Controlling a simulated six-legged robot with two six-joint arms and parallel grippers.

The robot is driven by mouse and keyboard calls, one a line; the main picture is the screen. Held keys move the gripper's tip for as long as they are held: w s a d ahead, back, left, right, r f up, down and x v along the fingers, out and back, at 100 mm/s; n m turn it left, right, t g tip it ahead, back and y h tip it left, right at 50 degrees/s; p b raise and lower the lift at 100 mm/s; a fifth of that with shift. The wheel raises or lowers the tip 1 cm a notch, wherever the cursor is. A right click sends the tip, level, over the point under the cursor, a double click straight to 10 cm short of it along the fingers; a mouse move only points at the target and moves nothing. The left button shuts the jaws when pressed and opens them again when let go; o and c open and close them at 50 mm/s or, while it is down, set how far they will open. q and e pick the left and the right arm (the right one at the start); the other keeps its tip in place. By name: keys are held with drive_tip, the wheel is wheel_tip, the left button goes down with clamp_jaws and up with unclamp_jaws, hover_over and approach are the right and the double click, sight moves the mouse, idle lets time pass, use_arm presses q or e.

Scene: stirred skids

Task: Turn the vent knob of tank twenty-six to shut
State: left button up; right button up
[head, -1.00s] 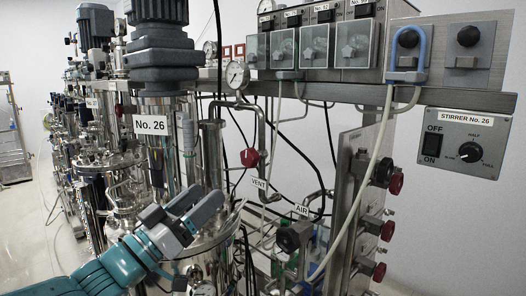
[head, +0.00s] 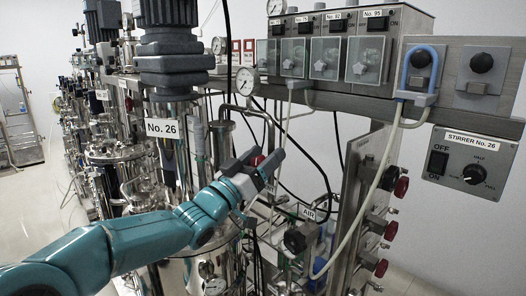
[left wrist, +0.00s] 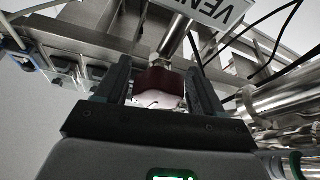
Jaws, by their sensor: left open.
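The vent knob is dark red and shows in the left wrist view (left wrist: 160,78) between my two fingers, at the end of a metal stem beside the VENT label (left wrist: 217,10). In the head view only a bit of its red (head: 257,160) shows behind my gripper. My left gripper (head: 262,161) is open, with a finger on each side of the knob and gaps visible between. It also shows in the left wrist view (left wrist: 158,88). Tank twenty-six, a steel vessel under a grey motor, carries the label No. 26 (head: 163,128). My right gripper is not in view.
A pressure gauge (head: 246,80) and steel pipes stand close behind my gripper. The AIR label (head: 308,213) and a black knob (head: 295,240) are lower right. Red knobs (head: 401,187) line a panel. The STIRRER No. 26 box (head: 468,163) is far right. Cables hang around.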

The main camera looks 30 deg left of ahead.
use_arm(q)
drive_tip(key=shift+w+d, duration=0.1)
drive_tip(key=shift+d, duration=0.1)
drive_tip(key=shift+c, duration=0.7)
drive_tip(key=c, duration=0.8)
